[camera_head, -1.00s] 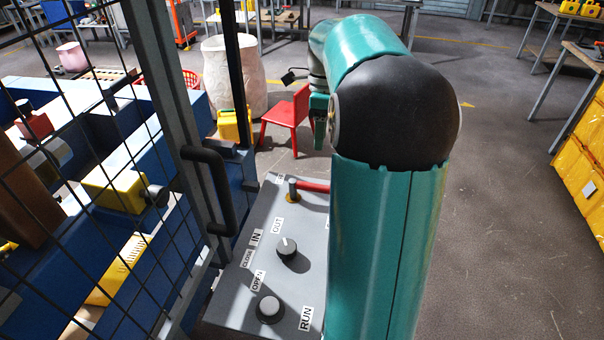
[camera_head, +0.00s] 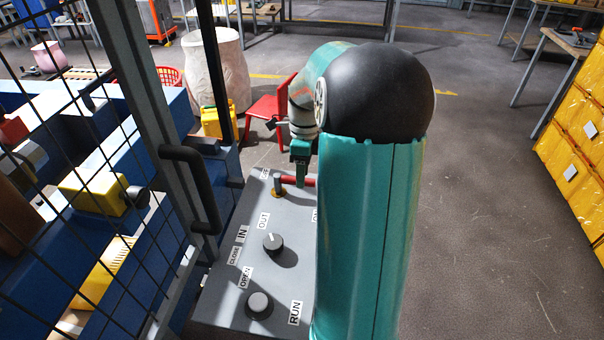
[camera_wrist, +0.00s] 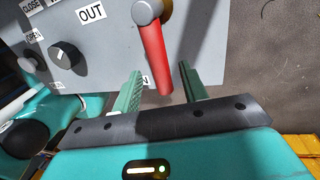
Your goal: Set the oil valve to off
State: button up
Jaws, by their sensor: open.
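The oil valve's red handle (camera_head: 299,181) sticks out to the right from a metal pivot (camera_head: 278,186) at the far end of the grey control panel (camera_head: 232,290). In the wrist view the red handle (camera_wrist: 156,58) runs down from its round grey pivot (camera_wrist: 147,11). My gripper (camera_wrist: 160,72) is open, with one green finger on each side of the handle's free end. In the head view my gripper (camera_head: 301,172) is at the handle, and my arm hides the panel's right side.
The panel also carries a black knob (camera_head: 273,243) by the OUT and IN labels and a round grey button (camera_head: 259,304) near RUN. A mesh fence with a black door handle (camera_head: 190,185) stands close on the left. A red chair (camera_head: 270,108) stands beyond.

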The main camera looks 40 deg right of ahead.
jog(key=shift+a+f, duration=0.1)
jog(key=shift+f, duration=0.4)
grip_shut()
